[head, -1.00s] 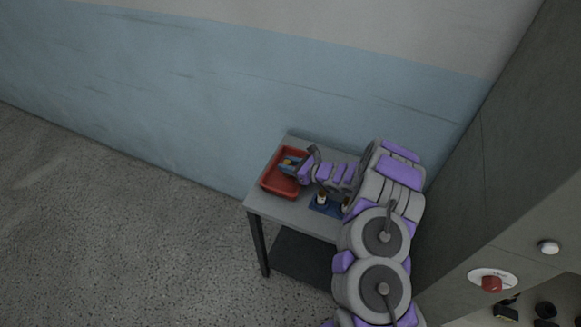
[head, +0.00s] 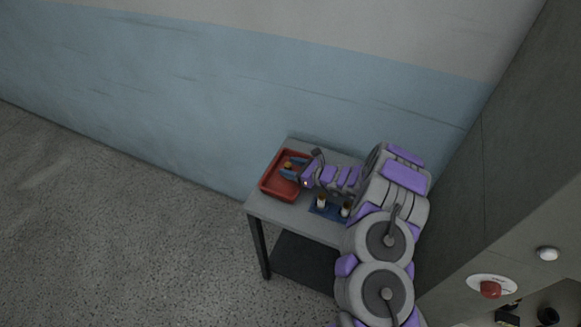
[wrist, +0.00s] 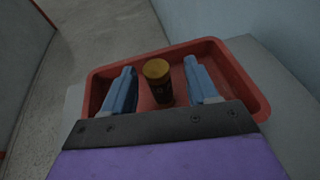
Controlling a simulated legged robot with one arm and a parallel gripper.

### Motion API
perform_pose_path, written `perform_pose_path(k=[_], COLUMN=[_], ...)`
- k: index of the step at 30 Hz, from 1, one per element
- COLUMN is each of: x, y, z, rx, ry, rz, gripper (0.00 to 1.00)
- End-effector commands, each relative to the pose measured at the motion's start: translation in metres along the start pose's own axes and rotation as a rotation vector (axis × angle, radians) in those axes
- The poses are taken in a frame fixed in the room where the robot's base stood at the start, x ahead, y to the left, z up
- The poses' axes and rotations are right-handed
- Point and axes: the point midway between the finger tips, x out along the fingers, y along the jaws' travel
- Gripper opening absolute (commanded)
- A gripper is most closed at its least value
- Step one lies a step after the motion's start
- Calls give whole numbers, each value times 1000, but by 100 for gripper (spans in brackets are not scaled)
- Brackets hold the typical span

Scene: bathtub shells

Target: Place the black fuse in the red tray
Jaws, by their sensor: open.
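The black fuse (wrist: 160,84) stands upright inside the red tray (wrist: 246,86), its dark body topped by a gold-brown cap. In the head view only its small yellowish top (head: 288,165) shows in the tray (head: 268,188). My gripper (wrist: 162,80) is open over the tray, with one blue finger on each side of the fuse and a visible gap on both sides. The gripper also shows in the head view (head: 292,168).
The tray sits at the left of a grey table (head: 285,211) beside the blue wall. A dark blue mat (head: 332,211) to the tray's right holds two small upright pieces (head: 321,201). A grey panel with a red button (head: 490,289) stands at the right.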

Motion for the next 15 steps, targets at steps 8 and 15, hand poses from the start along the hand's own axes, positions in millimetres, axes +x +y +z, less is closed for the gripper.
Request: perform_pose_path(k=[8, 15], x=[-55, -98], y=[-1, -2], z=[2, 1], rx=[4, 1], ry=[-2, -2], rz=[-5, -4], gripper=[58, 58])
